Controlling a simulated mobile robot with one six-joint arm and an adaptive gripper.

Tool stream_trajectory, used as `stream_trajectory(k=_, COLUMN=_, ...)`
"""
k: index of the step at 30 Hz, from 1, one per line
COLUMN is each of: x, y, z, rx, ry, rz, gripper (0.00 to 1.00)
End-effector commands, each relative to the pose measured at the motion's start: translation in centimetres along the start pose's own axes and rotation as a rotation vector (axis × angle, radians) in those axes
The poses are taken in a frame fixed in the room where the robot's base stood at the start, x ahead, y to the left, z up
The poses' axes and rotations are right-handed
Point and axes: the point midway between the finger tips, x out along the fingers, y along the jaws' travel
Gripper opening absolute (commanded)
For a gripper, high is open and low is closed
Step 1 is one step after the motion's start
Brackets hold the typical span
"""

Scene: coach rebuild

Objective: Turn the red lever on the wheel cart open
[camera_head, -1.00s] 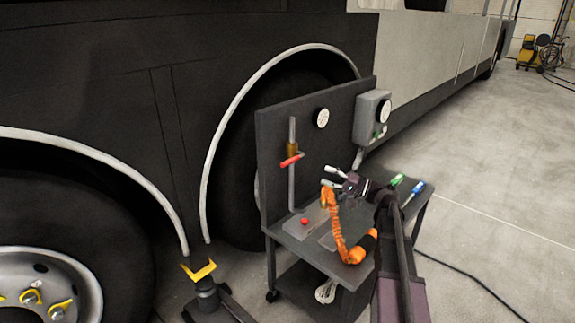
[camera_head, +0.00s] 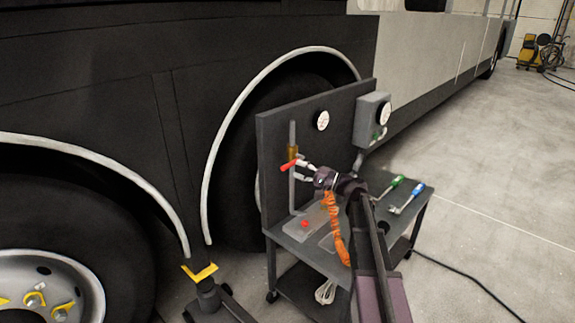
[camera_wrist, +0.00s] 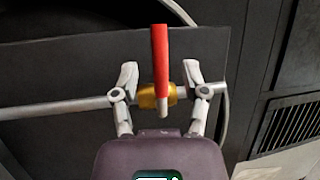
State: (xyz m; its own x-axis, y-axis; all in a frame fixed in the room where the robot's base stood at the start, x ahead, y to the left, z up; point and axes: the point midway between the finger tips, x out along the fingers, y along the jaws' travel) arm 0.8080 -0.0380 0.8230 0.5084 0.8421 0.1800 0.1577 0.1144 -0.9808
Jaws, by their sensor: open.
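The red lever (camera_wrist: 160,60) sits on a brass valve (camera_wrist: 147,96) on a grey pipe (camera_wrist: 60,108) in the wrist view. My gripper (camera_wrist: 160,78) is open, with one finger on each side of the lever and valve. Both fingers look apart from the lever. In the head view the red lever (camera_head: 289,165) stands out from the valve on the upright pipe of the wheel cart (camera_head: 275,140). My gripper (camera_head: 303,170) is close to its right there. Whether the fingertips touch anything behind the lever, I cannot tell.
A grey box with a gauge (camera_head: 370,118) is on the panel to the right. The bus wheel (camera_head: 235,180) is behind.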

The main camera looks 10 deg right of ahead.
Motion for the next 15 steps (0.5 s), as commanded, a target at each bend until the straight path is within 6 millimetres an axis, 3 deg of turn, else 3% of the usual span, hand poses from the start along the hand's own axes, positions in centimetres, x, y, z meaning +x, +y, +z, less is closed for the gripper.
stream_trajectory(k=6, x=2.8, y=-0.1, z=-0.1, rx=-0.001, ry=0.000, rz=0.000, gripper=0.58)
stream_trajectory(k=15, x=4.1, y=0.0, z=0.0, rx=-0.001, ry=0.000, rz=0.000, gripper=0.58)
